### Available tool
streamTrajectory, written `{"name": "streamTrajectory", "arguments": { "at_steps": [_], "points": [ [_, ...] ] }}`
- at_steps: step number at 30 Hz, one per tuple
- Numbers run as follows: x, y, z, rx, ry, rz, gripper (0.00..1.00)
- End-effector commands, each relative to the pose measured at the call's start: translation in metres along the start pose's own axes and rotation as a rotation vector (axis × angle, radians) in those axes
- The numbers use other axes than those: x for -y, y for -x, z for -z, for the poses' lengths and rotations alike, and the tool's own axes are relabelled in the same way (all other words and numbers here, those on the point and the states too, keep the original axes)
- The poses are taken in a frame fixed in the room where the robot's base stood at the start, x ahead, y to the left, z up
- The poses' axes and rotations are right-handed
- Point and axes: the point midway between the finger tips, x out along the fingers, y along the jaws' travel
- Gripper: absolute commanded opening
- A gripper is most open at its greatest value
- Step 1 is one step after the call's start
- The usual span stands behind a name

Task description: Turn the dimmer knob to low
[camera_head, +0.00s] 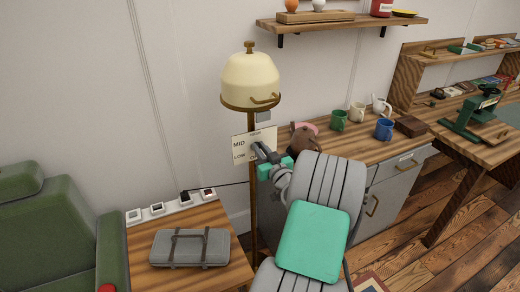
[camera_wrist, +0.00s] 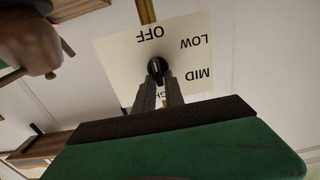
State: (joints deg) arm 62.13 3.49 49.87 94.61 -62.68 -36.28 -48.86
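The dimmer knob (camera_wrist: 156,67) is small, round and dark. It sits on a cream label plate (camera_wrist: 118,62) that appears upside down in the wrist view, with OFF, LOW and MID readable and HIGH partly hidden. The knob's pointer direction is too small to tell. My gripper (camera_wrist: 159,82) has its two dark fingers close together with the tips at the knob; whether they press on it is unclear. In the head view the plate (camera_head: 239,149) is on the brass lamp post, and my gripper (camera_head: 256,150) covers the knob.
The lamp (camera_head: 250,80) has a cream shade above the plate. A brown teapot-like object (camera_head: 303,139) and several mugs stand on the counter (camera_head: 340,150) to the right. A grey case (camera_head: 190,247) lies on a low wooden table, beside a green armchair (camera_head: 45,230).

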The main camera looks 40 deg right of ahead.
Motion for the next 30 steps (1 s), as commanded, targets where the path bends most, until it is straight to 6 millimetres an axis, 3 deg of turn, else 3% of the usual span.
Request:
{"name": "streamTrajectory", "arguments": {
  "at_steps": [5,22,30],
  "points": [
    [0.0001,0.0001,0.0001,0.000,0.000,0.000,0.00],
    [-0.0002,0.0001,-0.0001,0.000,-0.011,0.000,0.00],
    [-0.0018,0.0001,-0.0009,0.000,-0.106,0.000,0.00]
  ]
}}
